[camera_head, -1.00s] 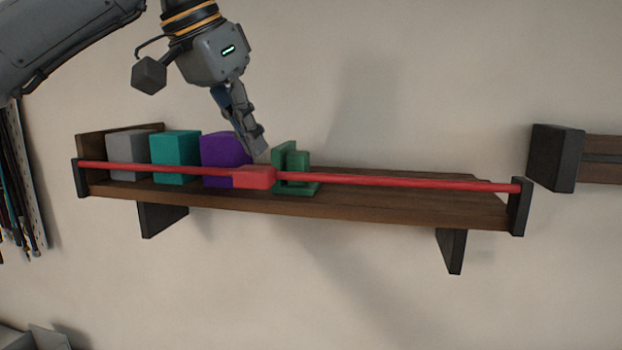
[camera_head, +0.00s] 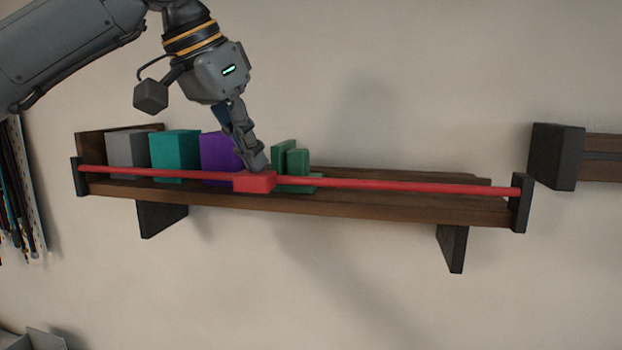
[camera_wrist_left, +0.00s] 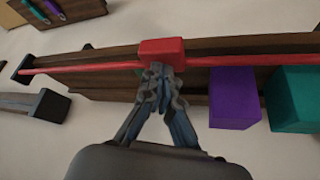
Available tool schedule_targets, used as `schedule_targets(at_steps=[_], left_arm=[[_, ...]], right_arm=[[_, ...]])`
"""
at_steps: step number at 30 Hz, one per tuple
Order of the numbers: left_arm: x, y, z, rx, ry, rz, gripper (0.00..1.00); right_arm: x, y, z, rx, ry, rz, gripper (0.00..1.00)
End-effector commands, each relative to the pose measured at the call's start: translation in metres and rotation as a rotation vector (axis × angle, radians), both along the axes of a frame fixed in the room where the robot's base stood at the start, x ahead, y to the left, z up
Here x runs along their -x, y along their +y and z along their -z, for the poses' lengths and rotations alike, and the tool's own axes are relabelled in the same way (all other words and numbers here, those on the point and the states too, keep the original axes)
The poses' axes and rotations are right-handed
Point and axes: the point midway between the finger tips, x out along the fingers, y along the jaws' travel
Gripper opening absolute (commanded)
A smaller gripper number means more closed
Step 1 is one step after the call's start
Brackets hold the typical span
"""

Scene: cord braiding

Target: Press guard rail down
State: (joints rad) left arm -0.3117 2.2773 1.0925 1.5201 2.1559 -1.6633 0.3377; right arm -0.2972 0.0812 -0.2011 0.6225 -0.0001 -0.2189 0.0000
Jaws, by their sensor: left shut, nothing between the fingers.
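The red guard rail (camera_head: 400,186) runs along the front of the brown wall shelf (camera_head: 350,206), between dark end brackets. A red block (camera_head: 254,182) sits on the rail left of its middle. My left gripper (camera_head: 258,166) is shut and empty, pointing down, with its fingertips at the top of the red block; they appear to touch it. In the left wrist view, the closed fingertips (camera_wrist_left: 162,70) meet the red block (camera_wrist_left: 162,50), and the rail (camera_wrist_left: 240,47) stretches to both sides. My right gripper is not in view.
Grey (camera_head: 127,153), teal (camera_head: 175,156) and purple (camera_head: 219,157) blocks stand on the shelf's left part, behind the rail. A green bookend-like piece (camera_head: 297,166) stands just right of the gripper. The shelf's right part is empty. Another shelf (camera_head: 602,157) is at the far right.

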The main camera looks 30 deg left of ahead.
Motion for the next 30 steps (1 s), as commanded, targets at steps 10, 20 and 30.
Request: schedule_targets(at_steps=[10,20,30], left_arm=[[0.000,0.000,0.012,0.000,0.001,0.000,0.00],[0.000,0.000,0.022,-0.001,0.002,0.000,0.00],[0.000,0.000,0.032,0.001,0.001,0.000,0.00]], right_arm=[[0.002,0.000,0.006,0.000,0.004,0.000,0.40],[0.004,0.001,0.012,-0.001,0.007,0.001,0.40],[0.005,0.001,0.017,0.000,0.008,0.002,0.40]])
